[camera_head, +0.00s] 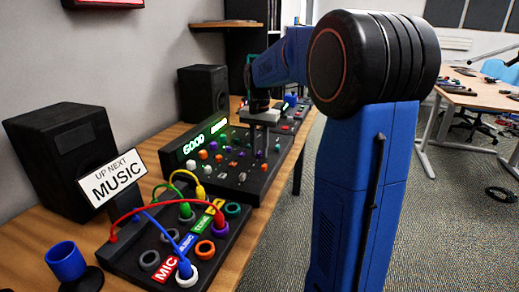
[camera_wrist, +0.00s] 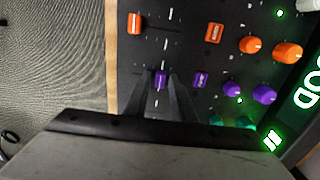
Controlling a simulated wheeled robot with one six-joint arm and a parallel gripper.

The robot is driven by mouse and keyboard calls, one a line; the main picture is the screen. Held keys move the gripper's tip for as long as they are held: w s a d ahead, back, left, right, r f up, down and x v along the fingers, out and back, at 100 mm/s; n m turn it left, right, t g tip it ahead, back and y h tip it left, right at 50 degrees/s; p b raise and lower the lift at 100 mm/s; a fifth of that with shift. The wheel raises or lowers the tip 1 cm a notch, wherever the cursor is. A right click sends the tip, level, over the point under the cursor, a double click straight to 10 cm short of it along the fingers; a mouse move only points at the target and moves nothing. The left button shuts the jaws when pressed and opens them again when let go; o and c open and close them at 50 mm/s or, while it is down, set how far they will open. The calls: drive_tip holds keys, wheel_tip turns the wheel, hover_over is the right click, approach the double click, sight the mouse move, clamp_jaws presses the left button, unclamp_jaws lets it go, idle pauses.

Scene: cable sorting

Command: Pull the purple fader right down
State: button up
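The purple fader (camera_wrist: 160,80) is a small purple cap on the black mixer panel in the wrist view, near the panel's wooden edge. My gripper (camera_wrist: 160,77) reaches in from the bottom of that view. Its two dark fingers stand on either side of the purple cap, apart, with a small gap seeming to show on each side. I cannot tell their height over the cap. In the head view my gripper (camera_head: 264,116) is over the far part of the mixer (camera_head: 240,190), and the purple fader is hidden or too small to tell there.
An orange fader (camera_wrist: 135,23), a purple button (camera_wrist: 200,80), an orange button (camera_wrist: 214,33), and purple knobs (camera_wrist: 264,94) share the panel. A lit green display (camera_head: 205,140) stands behind the controls. A patch box with coloured cables (camera_head: 160,243) and a speaker (camera_head: 66,160) are nearer.

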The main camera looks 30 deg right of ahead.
sight(271, 160)
clamp_jaws()
drive_tip(key=shift+s+d, duration=0.7)
drive_tip(key=shift+s, duration=0.2)
drive_tip(key=shift+s+d, duration=0.65)
drive_tip(key=shift+s, duration=0.2)
drive_tip(key=shift+o, duration=1.8)
unclamp_jaws()
wheel_tip(271, 160, up, 17)
drive_tip(key=shift+r, duration=0.2)
drive_tip(key=shift+s, duration=0.1)
